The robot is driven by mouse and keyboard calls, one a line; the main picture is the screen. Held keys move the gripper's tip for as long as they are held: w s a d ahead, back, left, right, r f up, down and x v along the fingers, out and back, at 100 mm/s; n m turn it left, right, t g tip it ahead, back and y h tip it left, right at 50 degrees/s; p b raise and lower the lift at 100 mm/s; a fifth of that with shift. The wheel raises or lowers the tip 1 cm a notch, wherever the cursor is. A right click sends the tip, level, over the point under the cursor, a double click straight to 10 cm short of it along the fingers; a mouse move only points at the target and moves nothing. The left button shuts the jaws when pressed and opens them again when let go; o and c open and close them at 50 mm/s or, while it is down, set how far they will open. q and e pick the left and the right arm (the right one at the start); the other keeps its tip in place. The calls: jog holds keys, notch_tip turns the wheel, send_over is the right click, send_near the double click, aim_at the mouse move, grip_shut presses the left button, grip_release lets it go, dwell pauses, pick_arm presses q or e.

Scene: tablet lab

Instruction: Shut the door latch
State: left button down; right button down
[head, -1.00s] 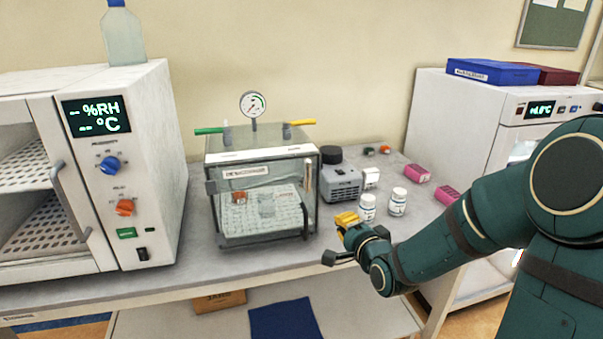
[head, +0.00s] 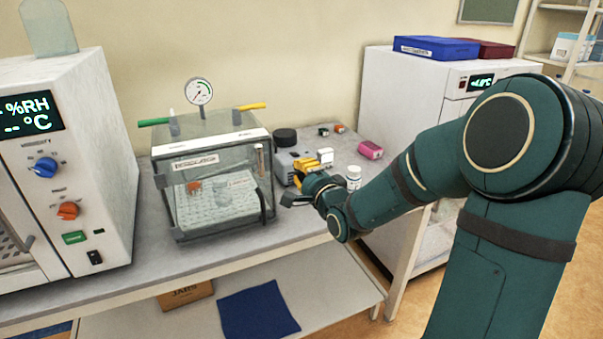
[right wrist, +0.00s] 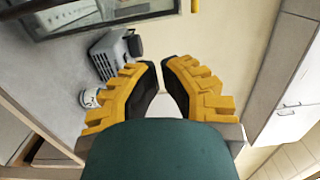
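The clear chamber (head: 219,140) stands on the bench, its front door (head: 215,195) across the opening. A dark upright handle (head: 262,192), which looks like the door latch, runs down the door's right edge. I cannot tell if it is engaged. A dark bracket (head: 160,181) sits at the left edge. My right gripper (head: 308,171) is right of the chamber, apart from the handle, in front of the grey pump (head: 287,162). In the right wrist view my right gripper (right wrist: 160,68) has its yellow fingers slightly apart, nothing between them. My left gripper is out of view.
A white-capped bottle (head: 354,174) stands close behind my right arm. A pink box (head: 370,149) lies further back. A humidity oven (head: 95,150) stands left of the chamber, a white cabinet (head: 400,95) right. Bare bench lies before the chamber.

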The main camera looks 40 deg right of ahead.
jog(key=w, duration=0.2)
jog(key=w+a, duration=0.1)
jog(key=w, duration=0.4)
jog(key=shift+w+a, duration=0.15)
jog(key=shift+w, duration=0.15)
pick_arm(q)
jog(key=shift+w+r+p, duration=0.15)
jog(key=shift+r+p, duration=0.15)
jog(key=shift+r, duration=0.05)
pick_arm(e)
jog(key=shift+w+a, duration=0.2)
jog(key=shift+a, duration=0.35)
jog(key=shift+w+f, duration=0.1)
jog(key=shift+w, duration=0.05)
jog(key=shift+a+n, duration=0.1)
jog(key=shift+n, duration=0.2)
jog(key=shift+s+a+r+b, duration=0.1)
jog(key=shift+s+r+b, duration=0.1)
jog(key=shift+b, duration=0.15)
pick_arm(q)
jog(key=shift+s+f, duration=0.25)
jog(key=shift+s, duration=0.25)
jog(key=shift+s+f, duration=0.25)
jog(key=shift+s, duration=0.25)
pick_arm(e)
jog(key=shift+w+n, duration=0.2)
jog(key=shift+n, duration=0.1)
